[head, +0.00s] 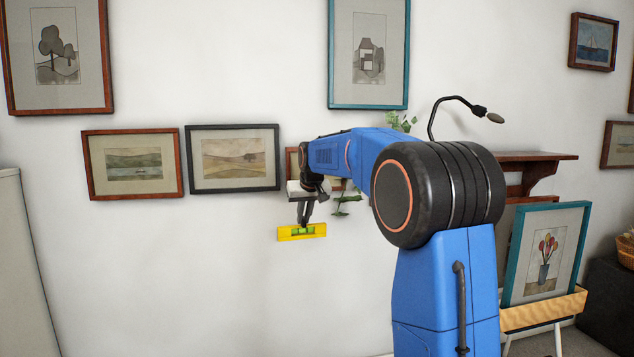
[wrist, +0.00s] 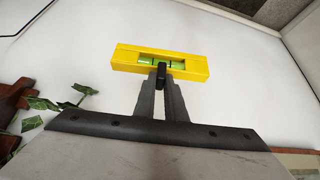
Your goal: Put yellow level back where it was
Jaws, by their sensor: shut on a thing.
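The yellow level (head: 288,234) with its green vial is held in the air by my gripper (head: 304,222) in the head view, in front of the white wall. In the wrist view the yellow level (wrist: 125,58) lies across the fingertips of my gripper (wrist: 161,78), slightly tilted. The fingers are shut on its middle, near the vial. The contact on the far side of the level is hidden.
Framed pictures (head: 132,164) hang on the wall, with a dark-framed one (head: 234,186) left of my gripper. A wooden shelf (head: 535,157), a plant (head: 348,203) and a teal-framed picture (head: 512,260) on a wooden stand (head: 545,312) are at right. The wall below the level is bare.

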